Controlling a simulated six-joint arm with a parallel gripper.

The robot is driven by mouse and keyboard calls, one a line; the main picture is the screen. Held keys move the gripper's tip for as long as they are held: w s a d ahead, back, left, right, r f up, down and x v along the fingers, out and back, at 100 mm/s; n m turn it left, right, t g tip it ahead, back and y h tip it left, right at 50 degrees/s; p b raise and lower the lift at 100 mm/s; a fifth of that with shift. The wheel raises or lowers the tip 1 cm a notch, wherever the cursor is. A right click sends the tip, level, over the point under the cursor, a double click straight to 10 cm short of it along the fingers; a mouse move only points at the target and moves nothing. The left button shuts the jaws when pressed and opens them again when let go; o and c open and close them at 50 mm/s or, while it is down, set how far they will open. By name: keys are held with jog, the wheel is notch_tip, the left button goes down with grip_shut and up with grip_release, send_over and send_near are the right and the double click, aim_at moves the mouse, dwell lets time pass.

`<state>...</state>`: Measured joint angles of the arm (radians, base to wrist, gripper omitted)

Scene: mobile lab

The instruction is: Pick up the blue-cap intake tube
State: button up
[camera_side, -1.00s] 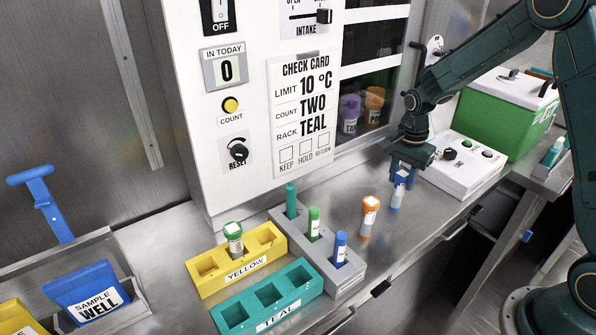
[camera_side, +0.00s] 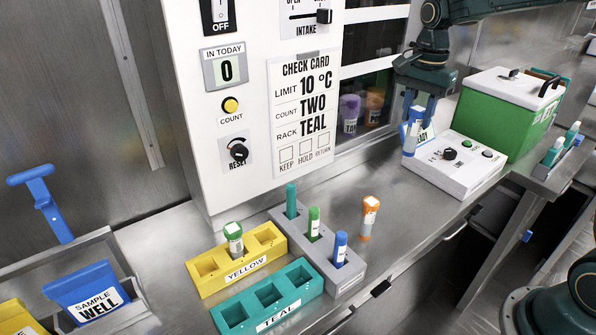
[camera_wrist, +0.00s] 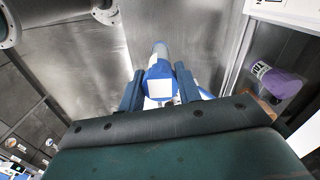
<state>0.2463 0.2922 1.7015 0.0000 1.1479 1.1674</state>
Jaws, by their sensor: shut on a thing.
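My gripper (camera_side: 419,108) is shut on the blue-cap intake tube (camera_side: 410,140) and holds it upright above the counter, in front of the white control box. In the wrist view the blue cap of the tube (camera_wrist: 160,84) sits between the two blue fingers of my gripper (camera_wrist: 159,90). Its lower end hangs clear of the counter. An orange-cap tube (camera_side: 369,218) stands alone on the counter to the left and below.
A grey rack (camera_side: 345,283) holds several tubes, one blue-capped. A yellow rack (camera_side: 212,285) holds a green-cap tube (camera_side: 234,238); the teal rack (camera_side: 285,310) is empty. A green box (camera_side: 500,120) stands at right. Purple-cap (camera_side: 349,112) and orange-cap tubes show inside the cabinet opening.

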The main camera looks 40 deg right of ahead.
jog(key=shift+r, duration=0.5)
jog(key=shift+a, duration=0.1)
